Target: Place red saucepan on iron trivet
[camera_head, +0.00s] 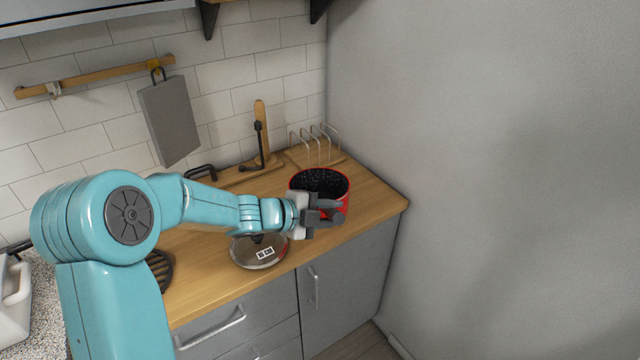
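The red saucepan (346,190), with a dark speckled inside, stands upright on the wooden counter near its right end. My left gripper (335,211) is at the saucepan's near side, overlapping its front wall in the picture. The fingers cover part of the wall, and I cannot tell whether they are closed on it or on a handle. The dark, slatted iron trivet (161,270) lies on the counter to the left, partly hidden behind my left arm. My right gripper is out of view.
A round lid (258,254) with a label lies between trivet and saucepan, near the counter's front edge. A wire rack (318,146) and a wooden stand with a dark hook (260,136) are behind. A grey board (169,121) hangs on the wall. A grey wall (480,150) bounds the right.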

